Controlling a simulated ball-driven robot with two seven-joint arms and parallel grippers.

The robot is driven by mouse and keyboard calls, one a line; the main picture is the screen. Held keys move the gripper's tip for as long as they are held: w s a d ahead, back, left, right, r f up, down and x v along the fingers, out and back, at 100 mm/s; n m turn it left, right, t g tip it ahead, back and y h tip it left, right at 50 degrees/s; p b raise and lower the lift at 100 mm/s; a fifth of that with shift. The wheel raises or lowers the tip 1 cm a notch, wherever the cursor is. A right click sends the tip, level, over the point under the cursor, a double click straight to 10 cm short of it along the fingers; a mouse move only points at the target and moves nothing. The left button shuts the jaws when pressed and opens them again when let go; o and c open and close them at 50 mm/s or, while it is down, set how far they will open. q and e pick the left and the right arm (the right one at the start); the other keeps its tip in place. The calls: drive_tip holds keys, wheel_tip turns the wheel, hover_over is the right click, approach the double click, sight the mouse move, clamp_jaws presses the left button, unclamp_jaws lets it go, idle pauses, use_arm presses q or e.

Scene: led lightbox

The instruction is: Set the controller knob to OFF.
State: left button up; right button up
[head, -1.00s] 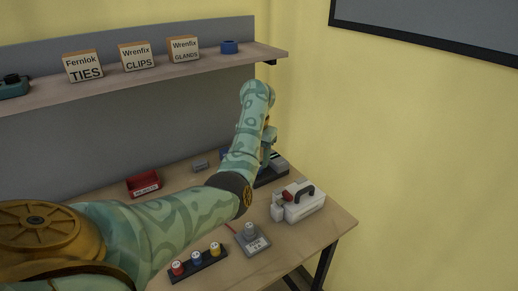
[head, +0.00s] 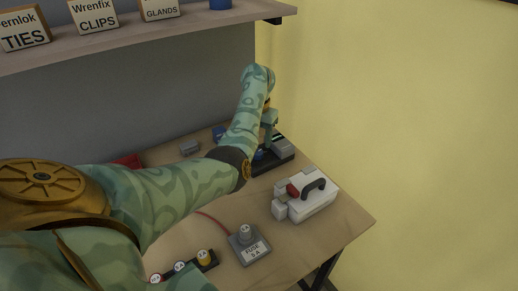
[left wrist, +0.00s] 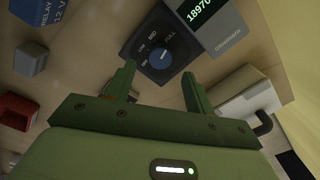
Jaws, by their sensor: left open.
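The controller is a dark box with a round blue knob (left wrist: 160,57) on its black face (left wrist: 136,49). In the head view the left gripper (head: 268,132) hangs over the controller (head: 277,157), which the arm partly hides. My right gripper is out of view.
A grey unit with green digits (left wrist: 200,12) adjoins the controller. A white case with a black handle (head: 310,195) stands to the right.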

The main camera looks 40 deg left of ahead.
sight(258, 152)
use_arm(q)
wheel_tip(258, 152, down, 5)
drive_tip(key=shift+d+r+b, duration=0.15)
drive_tip(key=shift+b, duration=0.65)
drive_tip(key=shift+f, duration=0.5)
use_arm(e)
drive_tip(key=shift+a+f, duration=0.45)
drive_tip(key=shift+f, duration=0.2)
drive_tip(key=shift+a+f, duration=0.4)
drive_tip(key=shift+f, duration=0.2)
use_arm(q)
drive_tip(key=shift+r, duration=0.1)
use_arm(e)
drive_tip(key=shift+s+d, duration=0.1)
use_arm(q)
drive_tip(key=c, duration=1)
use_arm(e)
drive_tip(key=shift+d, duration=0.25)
